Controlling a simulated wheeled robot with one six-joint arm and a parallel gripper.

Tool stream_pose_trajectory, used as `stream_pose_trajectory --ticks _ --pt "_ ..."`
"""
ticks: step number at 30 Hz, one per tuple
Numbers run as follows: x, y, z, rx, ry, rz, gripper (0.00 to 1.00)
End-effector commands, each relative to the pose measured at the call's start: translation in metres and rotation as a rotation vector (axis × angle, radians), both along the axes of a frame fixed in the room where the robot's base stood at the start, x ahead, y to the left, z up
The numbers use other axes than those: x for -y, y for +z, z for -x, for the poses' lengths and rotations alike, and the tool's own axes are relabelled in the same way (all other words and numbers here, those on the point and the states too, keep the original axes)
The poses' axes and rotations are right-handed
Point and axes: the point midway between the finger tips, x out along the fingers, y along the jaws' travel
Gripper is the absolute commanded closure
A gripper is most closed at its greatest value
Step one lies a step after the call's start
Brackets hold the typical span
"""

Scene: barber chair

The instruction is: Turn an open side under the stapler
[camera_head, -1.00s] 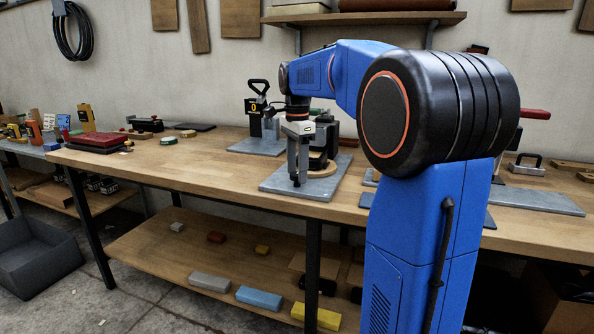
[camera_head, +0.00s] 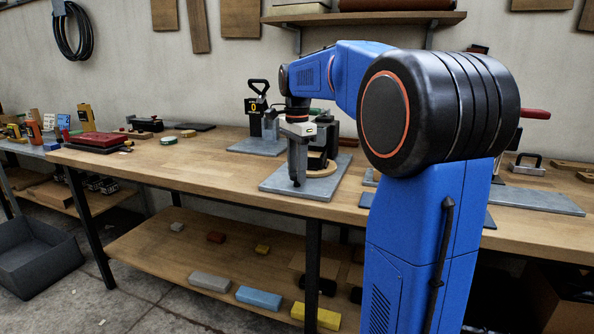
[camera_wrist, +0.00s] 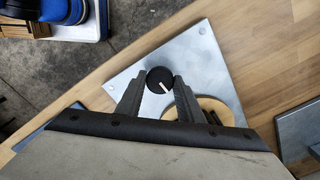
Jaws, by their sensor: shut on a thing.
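A black round knob (camera_wrist: 159,78) with a white mark stands on a grey metal plate (camera_wrist: 200,50) in the wrist view. My gripper (camera_wrist: 163,84) has its two fingers on either side of this knob and is shut on it. In the head view my gripper (camera_head: 296,183) points straight down over the same plate (camera_head: 325,187), and the knob is mostly hidden by the fingertips. A round wooden disc (camera_head: 320,165) lies on the plate just behind the gripper, with a dark block-like part above it, half hidden. I cannot tell clearly which part is the stapler.
The plate lies on a wooden bench (camera_head: 210,160). A second fixture (camera_head: 258,110) with a black handle stands behind, to the left. A red flat box (camera_head: 98,140) lies at the far left.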

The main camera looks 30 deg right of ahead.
Motion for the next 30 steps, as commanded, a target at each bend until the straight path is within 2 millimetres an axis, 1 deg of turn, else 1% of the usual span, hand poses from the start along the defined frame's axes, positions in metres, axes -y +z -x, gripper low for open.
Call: stream_pose_trajectory --ticks 8,30 --pt "0.0 0.0005 -0.0002 0.001 0.207 0.0 0.89" --pt "0.0 0.0007 -0.0003 0.002 0.911 0.001 0.89"
